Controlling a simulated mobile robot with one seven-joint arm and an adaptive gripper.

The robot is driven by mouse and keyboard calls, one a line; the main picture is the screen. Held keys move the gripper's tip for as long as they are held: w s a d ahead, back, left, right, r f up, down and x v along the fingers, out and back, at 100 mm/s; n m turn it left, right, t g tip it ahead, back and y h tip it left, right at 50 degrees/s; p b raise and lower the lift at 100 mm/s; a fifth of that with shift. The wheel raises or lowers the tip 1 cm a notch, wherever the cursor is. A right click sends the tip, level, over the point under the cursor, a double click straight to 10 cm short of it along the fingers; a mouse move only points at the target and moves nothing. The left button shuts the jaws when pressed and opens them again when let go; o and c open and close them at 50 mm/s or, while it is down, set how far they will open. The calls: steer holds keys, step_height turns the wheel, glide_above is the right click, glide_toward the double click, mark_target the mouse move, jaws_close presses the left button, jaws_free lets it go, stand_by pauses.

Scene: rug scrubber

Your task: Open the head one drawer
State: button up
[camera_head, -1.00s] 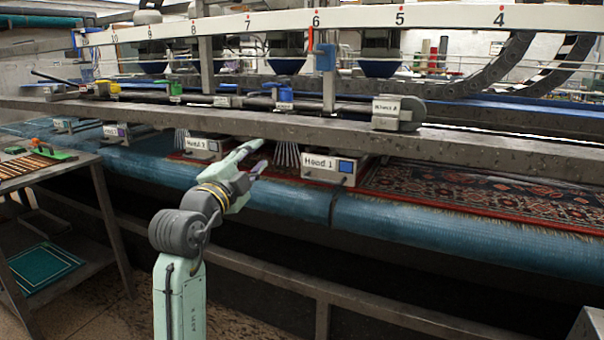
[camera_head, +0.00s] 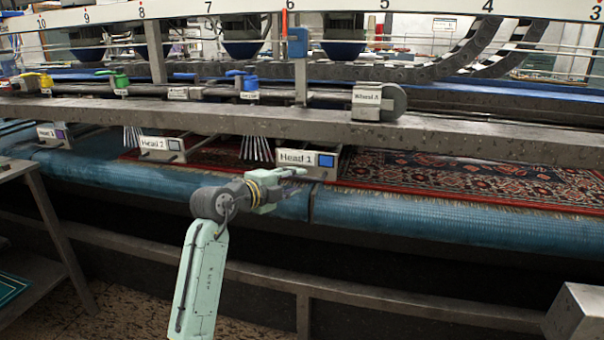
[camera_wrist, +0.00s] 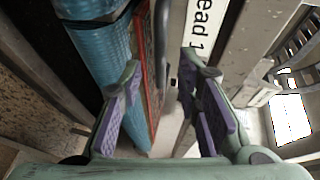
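The head one drawer (camera_head: 296,157) is a box with a white "Head 1" label and a small blue square, at the centre of the head view. In the wrist view its label (camera_wrist: 203,28) shows sideways, with a dark bar handle (camera_wrist: 161,40) beside it. My gripper (camera_head: 292,173) is just below and left of the label, in front of the drawer. In the wrist view my gripper (camera_wrist: 160,88) is open, with its purple-padded fingers apart and nothing between them. The handle lies ahead of the gap; I cannot tell any contact.
The head two box (camera_head: 160,148) stands to the left. A blue roller (camera_head: 420,215) runs below the boxes, with a patterned rug (camera_head: 450,180) behind it. A grey beam (camera_head: 450,138) crosses above. A metal table (camera_head: 18,168) is at the left.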

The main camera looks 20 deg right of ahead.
mark_target(301, 179)
steer(key=shift+p+x, duration=0.55)
steer(key=shift+x, duration=1.7)
steer(key=shift+a, duration=0.1)
steer(key=shift+c, duration=0.2)
jaws_close()
